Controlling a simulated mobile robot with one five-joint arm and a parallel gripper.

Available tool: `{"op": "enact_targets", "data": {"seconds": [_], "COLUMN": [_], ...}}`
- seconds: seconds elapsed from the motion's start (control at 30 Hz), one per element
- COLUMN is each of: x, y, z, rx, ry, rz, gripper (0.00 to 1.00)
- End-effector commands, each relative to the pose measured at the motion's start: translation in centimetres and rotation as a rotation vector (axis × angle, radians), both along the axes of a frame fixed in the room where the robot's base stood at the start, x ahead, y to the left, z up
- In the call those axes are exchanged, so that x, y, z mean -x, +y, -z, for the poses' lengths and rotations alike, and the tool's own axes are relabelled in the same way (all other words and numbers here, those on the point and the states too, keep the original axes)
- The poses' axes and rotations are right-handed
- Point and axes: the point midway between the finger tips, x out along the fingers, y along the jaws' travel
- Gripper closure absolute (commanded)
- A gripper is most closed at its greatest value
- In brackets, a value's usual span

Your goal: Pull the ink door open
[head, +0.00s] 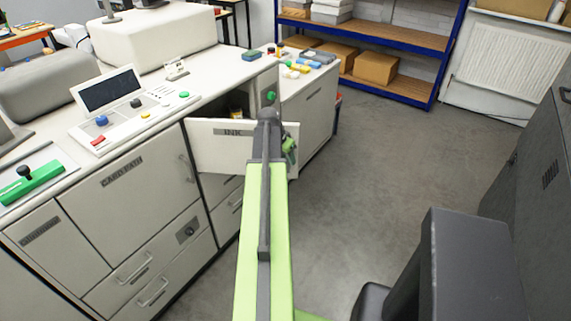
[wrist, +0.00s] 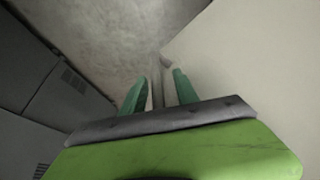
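The ink door (head: 210,146), a pale panel labelled INK, stands partly open from the cabinet in the head view, with a dark opening behind its top edge. My gripper (head: 289,150) is at the door's right end, partly hidden by my arm. In the wrist view my gripper (wrist: 160,90) has its two green fingers apart. A thin grey bar (wrist: 157,88), seemingly the door's handle, stands between them, with a small gap visible on each side. A pale surface (wrist: 245,60), probably the door, fills the right side there.
The card path door (head: 130,190) and drawers below are closed at left. The countertop (head: 225,65) holds a control panel with coloured buttons. Grey floor (head: 370,180) is open to the right. A blue shelf rack (head: 400,80) with boxes stands behind.

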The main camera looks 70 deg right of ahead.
Motion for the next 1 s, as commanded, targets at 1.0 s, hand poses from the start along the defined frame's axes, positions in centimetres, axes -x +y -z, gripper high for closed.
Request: {"op": "enact_targets", "data": {"seconds": [1.0], "x": [-0.28], "y": [0.05], "z": [-0.04], "rx": [-0.001], "ry": [-0.006], "rz": [-0.003], "gripper": [1.00]}}
